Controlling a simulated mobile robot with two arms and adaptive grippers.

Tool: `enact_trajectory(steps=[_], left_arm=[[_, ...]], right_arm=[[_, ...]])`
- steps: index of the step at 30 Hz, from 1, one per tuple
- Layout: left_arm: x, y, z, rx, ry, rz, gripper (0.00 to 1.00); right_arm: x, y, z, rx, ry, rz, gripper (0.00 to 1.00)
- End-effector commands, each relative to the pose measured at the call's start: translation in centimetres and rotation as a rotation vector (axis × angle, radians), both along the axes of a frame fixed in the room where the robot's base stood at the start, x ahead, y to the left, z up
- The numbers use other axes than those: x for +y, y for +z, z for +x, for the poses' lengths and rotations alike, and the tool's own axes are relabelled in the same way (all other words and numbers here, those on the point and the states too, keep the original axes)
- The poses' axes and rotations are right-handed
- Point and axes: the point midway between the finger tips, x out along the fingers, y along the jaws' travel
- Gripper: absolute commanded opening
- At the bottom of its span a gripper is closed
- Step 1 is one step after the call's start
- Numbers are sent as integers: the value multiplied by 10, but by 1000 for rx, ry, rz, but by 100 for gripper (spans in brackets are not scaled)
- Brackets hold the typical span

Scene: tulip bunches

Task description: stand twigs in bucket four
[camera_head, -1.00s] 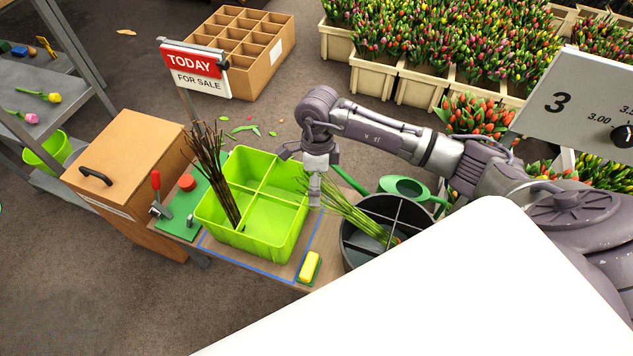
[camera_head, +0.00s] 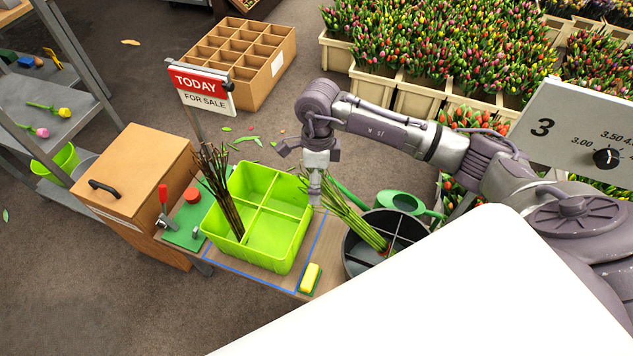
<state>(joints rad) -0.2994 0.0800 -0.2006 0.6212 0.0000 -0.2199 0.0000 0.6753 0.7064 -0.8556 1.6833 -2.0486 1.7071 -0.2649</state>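A bunch of brown twigs (camera_head: 217,185) stands tilted in the left part of the lime green divided bucket (camera_head: 283,255), its tops leaning out over the far left rim. The bucket's other visible compartments look empty. My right gripper (camera_head: 308,180) hangs at the bucket's right rim, pointing down, apart from the brown twigs. Green stems (camera_head: 350,213) run behind its lower finger, slanting from there into a dark divided bucket (camera_head: 352,257). Whether the fingers are open or closed on these stems is unclear. My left gripper is out of view.
A yellow block (camera_head: 310,277) lies at the bench's front edge. A red-handled clamp (camera_head: 163,204) and a wooden box (camera_head: 140,180) are left of the lime bucket. A sale sign (camera_head: 203,88) rises behind it. A green watering can (camera_head: 402,203) is behind the dark bucket.

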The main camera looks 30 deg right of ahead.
Motion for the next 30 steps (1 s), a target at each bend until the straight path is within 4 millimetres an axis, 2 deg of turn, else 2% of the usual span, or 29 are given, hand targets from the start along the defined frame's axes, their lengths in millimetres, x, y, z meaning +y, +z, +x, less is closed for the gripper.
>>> enact_trajectory(steps=[8, 30], left_arm=[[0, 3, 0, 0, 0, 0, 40], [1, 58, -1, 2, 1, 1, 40]], right_arm=[[-1, 4, -1, 3, -1, -3, 26], [-1, 93, 0, 3, -2, -5, 26]])
